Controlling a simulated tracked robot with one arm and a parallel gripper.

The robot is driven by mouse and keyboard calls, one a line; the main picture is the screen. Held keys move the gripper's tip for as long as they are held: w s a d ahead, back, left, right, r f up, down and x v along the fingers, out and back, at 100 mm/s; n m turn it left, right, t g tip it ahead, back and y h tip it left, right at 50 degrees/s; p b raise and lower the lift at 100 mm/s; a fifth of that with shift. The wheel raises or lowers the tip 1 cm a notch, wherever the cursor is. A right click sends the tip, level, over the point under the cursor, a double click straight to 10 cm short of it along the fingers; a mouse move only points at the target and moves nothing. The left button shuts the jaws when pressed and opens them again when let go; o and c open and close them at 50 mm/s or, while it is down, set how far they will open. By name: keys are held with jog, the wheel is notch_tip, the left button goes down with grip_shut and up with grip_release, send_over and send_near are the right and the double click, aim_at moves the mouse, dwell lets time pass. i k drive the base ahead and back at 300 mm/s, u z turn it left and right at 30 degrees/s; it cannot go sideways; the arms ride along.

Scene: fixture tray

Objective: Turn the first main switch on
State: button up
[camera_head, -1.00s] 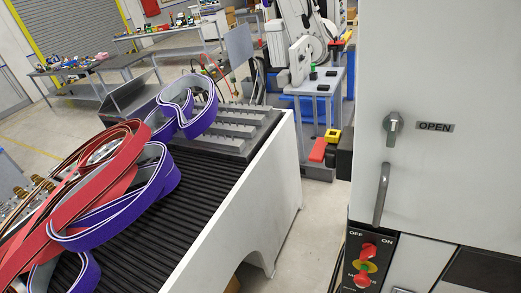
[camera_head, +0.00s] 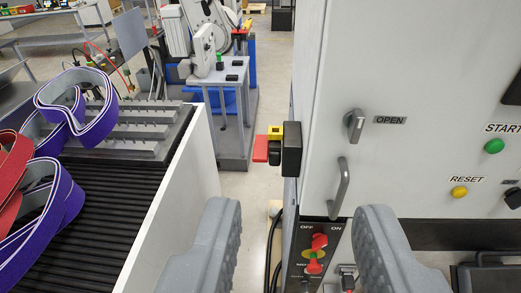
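A main switch with a red handle (camera_head: 319,241) on a yellow plate sits on a black panel low on the white cabinet's front. OFF and ON are printed above it, left and right. The red handle looks near upright; I cannot tell which setting it points to. My gripper (camera_head: 298,209) is open and empty. Its two grey fingers stand wide apart at the bottom of the view, the switch lying between them in the picture and apparently farther away. A second, dark switch (camera_head: 347,280) shows partly at the bottom, beside the right finger.
The cabinet has a silver OPEN latch (camera_head: 354,125), a bar handle (camera_head: 340,189), a green START button (camera_head: 494,146) and a yellow RESET button (camera_head: 459,192). A red and yellow part with a black box (camera_head: 291,149) juts from its left side. A conveyor (camera_head: 110,215) with purple belts stands left; a floor gap lies between.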

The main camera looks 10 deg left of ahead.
aim_at(265, 151)
jog(key=u, duration=0.1)
jog(key=i, duration=1)
jog(key=z, duration=0.1)
